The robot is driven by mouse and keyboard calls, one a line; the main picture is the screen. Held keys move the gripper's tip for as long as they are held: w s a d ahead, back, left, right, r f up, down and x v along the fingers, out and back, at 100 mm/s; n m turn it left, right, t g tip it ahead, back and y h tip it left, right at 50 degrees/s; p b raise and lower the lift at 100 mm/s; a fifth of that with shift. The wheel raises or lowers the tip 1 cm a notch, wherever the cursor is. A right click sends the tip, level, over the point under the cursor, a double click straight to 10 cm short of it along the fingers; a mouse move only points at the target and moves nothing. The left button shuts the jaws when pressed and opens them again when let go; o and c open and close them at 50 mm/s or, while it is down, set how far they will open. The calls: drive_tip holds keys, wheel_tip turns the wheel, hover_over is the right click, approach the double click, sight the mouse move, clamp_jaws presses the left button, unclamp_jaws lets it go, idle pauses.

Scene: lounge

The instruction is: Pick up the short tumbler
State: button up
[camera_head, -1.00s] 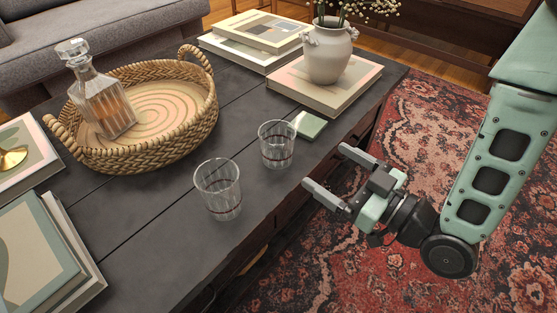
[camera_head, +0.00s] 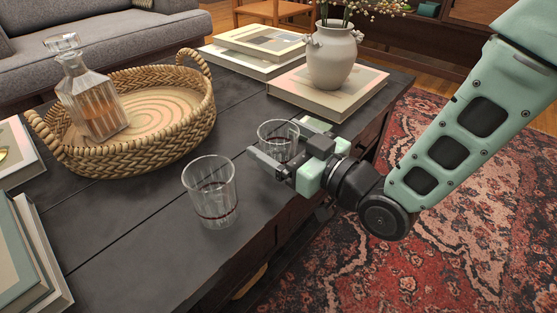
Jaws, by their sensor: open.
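Two clear glass tumblers with a dark red band stand upright on the dark table. The farther one, which looks shorter, is the short tumbler (camera_head: 278,134); its lower part is hidden behind my gripper. The nearer, taller-looking tumbler (camera_head: 210,192) stands to its left and is clear of the gripper. My gripper (camera_head: 276,138) is open, reaching in from the right at the table's edge. One finger is on the near side of the short tumbler and the other on its far side. I cannot tell whether either finger touches the glass.
A wicker tray (camera_head: 185,136) with a glass decanter (camera_head: 92,100) stands at the left. A vase (camera_head: 331,57) rests on a book (camera_head: 350,92) behind the gripper. More books (camera_head: 20,262) lie at front left.

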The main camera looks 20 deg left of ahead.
drive_tip(key=shift+w+a, duration=0.2)
drive_tip(key=shift+a, duration=0.3)
drive_tip(key=c, duration=1.2)
